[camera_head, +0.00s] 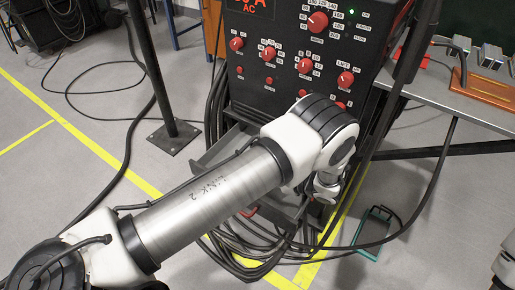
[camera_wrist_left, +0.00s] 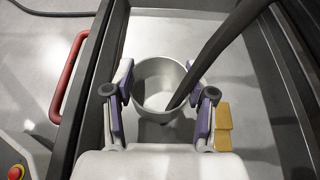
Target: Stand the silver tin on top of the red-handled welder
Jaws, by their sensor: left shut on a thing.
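The silver tin (camera_wrist_left: 160,75) is an open, empty-looking round cup in the left wrist view. My left gripper (camera_wrist_left: 162,102) is shut on it, with one finger on each side. A grey tray floor lies beneath the tin; I cannot tell whether the tin touches it. The welder (camera_head: 285,28) is a tall black machine with red knobs at the top centre of the head view. Its top is out of frame. In the head view my left arm reaches to the welder's lower front and hides the tin. My right gripper is not in view.
A red handle (camera_wrist_left: 68,90) runs along the tray's dark left edge. A grey bench (camera_head: 440,92) stands right of the welder. Loose cables cover the floor.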

